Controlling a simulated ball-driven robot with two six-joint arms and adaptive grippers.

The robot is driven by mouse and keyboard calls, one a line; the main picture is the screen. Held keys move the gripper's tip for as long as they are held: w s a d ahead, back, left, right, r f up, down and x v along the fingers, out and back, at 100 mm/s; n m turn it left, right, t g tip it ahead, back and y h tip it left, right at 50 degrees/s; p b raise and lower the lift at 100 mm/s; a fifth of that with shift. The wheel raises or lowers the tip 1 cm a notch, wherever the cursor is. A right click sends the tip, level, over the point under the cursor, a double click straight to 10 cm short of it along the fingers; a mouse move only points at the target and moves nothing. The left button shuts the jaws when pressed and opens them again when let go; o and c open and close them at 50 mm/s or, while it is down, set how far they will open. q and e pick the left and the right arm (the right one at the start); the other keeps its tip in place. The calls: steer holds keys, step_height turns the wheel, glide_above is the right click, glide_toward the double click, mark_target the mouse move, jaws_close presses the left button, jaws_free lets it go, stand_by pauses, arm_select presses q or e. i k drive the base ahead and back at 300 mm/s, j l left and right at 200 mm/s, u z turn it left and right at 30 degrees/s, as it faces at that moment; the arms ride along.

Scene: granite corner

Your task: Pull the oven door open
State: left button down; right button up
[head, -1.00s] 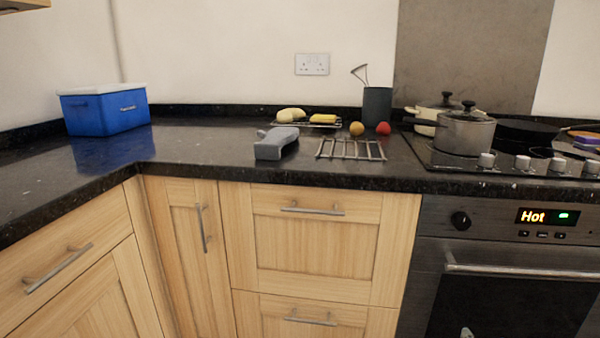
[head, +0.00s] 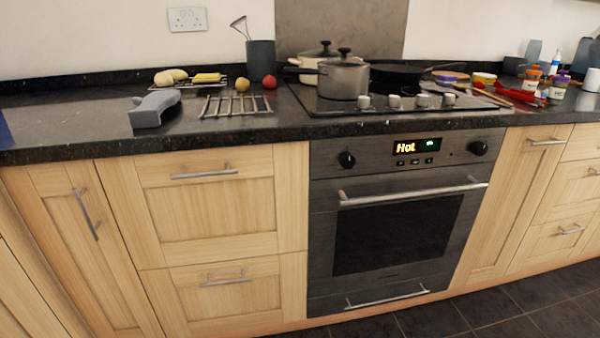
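The oven (head: 400,225) is built in under the black counter, right of centre in the head view. Its door (head: 396,238) is shut and has a dark glass window. A silver bar handle (head: 412,193) runs across the top of the door. The display (head: 416,147) above reads "Hot", with a black knob on each side. Neither of my grippers shows in the head view.
The hob (head: 395,100) above the oven holds a steel pot (head: 343,78), a cream pot and a black pan (head: 397,74). A wire rack (head: 236,105) and a grey object (head: 155,108) lie on the counter to the left. Dark floor tiles (head: 440,318) before the oven look clear.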

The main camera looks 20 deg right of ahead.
mark_target(370, 230)
steer(key=z, duration=1.35)
